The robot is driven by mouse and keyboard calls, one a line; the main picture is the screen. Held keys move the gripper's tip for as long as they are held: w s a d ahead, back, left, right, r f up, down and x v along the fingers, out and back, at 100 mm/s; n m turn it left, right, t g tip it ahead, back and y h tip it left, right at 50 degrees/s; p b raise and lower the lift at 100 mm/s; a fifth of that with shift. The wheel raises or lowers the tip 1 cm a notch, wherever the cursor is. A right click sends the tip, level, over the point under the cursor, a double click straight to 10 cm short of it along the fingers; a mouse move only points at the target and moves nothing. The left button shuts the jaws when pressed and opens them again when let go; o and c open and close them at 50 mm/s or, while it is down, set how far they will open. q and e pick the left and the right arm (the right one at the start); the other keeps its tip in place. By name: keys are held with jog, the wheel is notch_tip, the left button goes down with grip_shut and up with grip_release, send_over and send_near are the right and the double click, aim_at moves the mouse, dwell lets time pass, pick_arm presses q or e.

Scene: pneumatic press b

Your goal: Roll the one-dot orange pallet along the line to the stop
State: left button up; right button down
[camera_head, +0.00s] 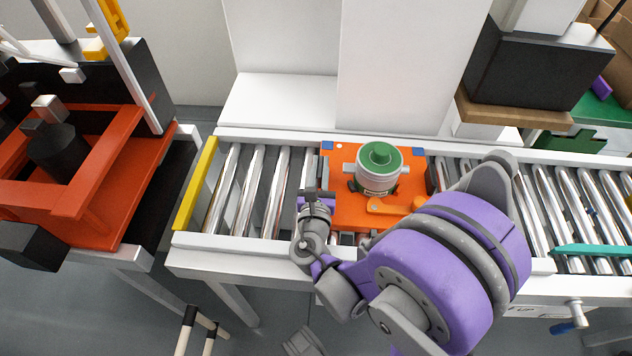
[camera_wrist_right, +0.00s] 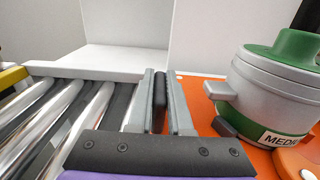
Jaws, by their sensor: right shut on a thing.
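The orange pallet (camera_head: 345,207) lies on the roller line (camera_head: 262,190). One white dot shows at its back left, between blue corner pads. It carries a grey pot with a green lid (camera_head: 380,165). My right gripper (camera_head: 317,195) is at the pallet's left edge. In the right wrist view, its fingers (camera_wrist_right: 160,100) are shut on a black upright piece at the edge of the pallet (camera_wrist_right: 255,157). How that piece joins the pallet is hidden. A yellow bar (camera_head: 196,184) crosses the line's left end, apart from the pallet. My left gripper is not in view.
Bare rollers lie between the pallet and the yellow bar. More rollers run right, with a teal bar (camera_head: 592,250) at the front. An orange-framed machine (camera_head: 110,190) stands left of the line. A white panel (camera_head: 400,65) and a black box (camera_head: 535,70) stand behind.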

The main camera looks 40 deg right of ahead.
jog(key=shift+s, duration=0.1)
dwell(0.3)
jog(key=shift+s+d, duration=1.55)
jog(key=shift+s, duration=0.2)
jog(key=shift+s+d, duration=1.5)
jog(key=shift+s, duration=0.3)
jog(key=shift+s+d, duration=1.55)
jog(key=shift+s, duration=0.2)
